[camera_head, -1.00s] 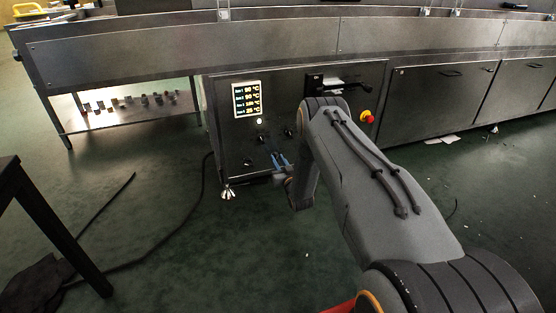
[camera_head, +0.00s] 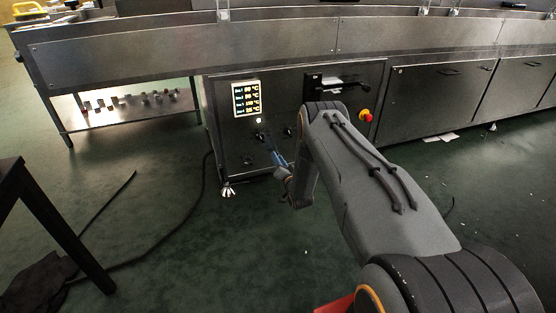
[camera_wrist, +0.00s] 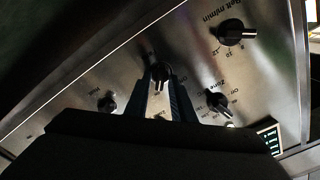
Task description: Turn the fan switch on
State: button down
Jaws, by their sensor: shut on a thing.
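The dryer's control panel (camera_head: 236,140) is a dark metal cabinet front with a lit temperature display (camera_head: 246,99) and several dark rotary knobs. In the wrist view, my gripper (camera_wrist: 162,86) has its two blue fingers on either side of a dark rotary switch (camera_wrist: 160,73), shut on it. This switch's label is too unclear to read, so I cannot confirm that it is the fan switch. A smaller knob (camera_wrist: 107,102) is to its left and another (camera_wrist: 218,103) to its right. In the head view, my gripper (camera_head: 271,148) reaches the panel below the display; the held switch is hard to make out there.
A belt speed knob (camera_wrist: 236,32) is at the wrist view's upper right. A red emergency button (camera_head: 365,115) and a black handle (camera_head: 330,84) are on the cabinet's right. A black cable (camera_head: 180,225) runs across the floor. A dark table (camera_head: 40,215) stands at left.

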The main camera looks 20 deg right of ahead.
dwell(0.4)
jog(key=c, duration=1.8)
grip_release()
jog(key=shift+d, duration=0.1)
jog(key=shift+s+p, duration=1.7)
jog(key=shift+s, duration=2.25)
